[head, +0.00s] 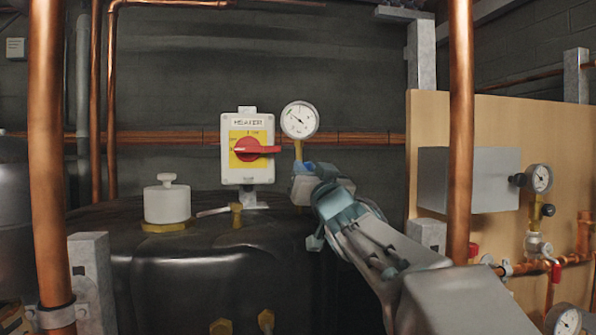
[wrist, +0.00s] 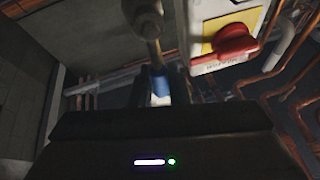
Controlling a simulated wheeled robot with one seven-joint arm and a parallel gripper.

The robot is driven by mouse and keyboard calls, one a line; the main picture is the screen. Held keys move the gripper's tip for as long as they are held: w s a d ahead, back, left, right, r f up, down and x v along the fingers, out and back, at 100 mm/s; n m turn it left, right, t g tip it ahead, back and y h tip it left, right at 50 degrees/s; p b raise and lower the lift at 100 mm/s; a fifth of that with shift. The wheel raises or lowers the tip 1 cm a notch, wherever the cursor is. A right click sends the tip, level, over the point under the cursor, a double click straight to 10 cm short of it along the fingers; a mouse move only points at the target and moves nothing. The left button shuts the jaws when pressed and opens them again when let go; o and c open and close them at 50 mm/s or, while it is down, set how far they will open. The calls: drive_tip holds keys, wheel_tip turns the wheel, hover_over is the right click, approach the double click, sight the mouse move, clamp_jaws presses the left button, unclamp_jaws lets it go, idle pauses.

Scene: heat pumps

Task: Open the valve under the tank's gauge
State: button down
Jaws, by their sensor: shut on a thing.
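The round white gauge (head: 299,120) stands on a short brass stem above the dark tank (head: 200,265). Below the gauge, a small blue valve handle (head: 309,168) shows at my gripper (head: 306,180). In the wrist view, the blue handle (wrist: 160,88) lies between the fingers of my gripper (wrist: 165,88), under the brass-coloured fitting (wrist: 148,28). My gripper is shut on the handle. The fingers and dark gripper body hide most of the valve body, so its exact angle is hard to tell.
A heater switch box (head: 237,166) with a red knob stands left of the gauge. A white-capped fitting (head: 167,203) sits further left on the tank. A vertical copper pipe (head: 460,130) rises close to my arm's right. A wooden board (head: 432,150) carries a grey box and gauges.

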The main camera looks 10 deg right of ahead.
drive_tip(key=shift+a+n+y+p, duration=0.3)
drive_tip(key=shift+n+y, duration=0.2)
drive_tip(key=shift+n, duration=0.6)
drive_tip(key=c, duration=1.4)
unclamp_jaws()
drive_tip(key=b+v, duration=0.4)
drive_tip(key=v, duration=0.9)
drive_tip(key=shift+s, duration=0.5)
drive_tip(key=shift+d+r, duration=0.1)
drive_tip(key=shift+r, duration=0.05)
